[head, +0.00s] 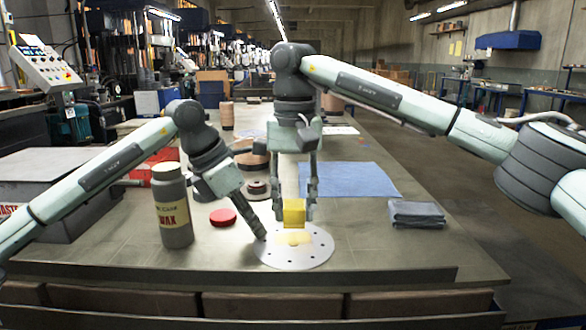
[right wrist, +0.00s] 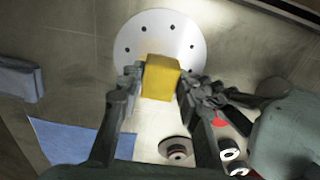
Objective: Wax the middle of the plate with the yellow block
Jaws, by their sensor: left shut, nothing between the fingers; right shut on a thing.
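The plate (head: 290,260) is a pale round disc with several small holes near its rim, flat on the table; it also shows in the right wrist view (right wrist: 160,28). A yellow patch (head: 293,238) shows on its middle. My right gripper (head: 294,208) points down, shut on the yellow block (head: 294,214) over the plate's middle. In the right wrist view the block (right wrist: 161,78) sits between the fingertips. Whether it touches the plate I cannot tell. My left gripper (head: 261,235) is shut and empty, its tips at the plate's left rim.
A grey wax jar (head: 176,215) stands at the left, with a red lid (head: 223,217) beside it. Dark discs (head: 257,188) lie behind. A blue cloth (head: 348,179) and a folded grey-blue cloth (head: 416,214) lie to the right. The table's front right is clear.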

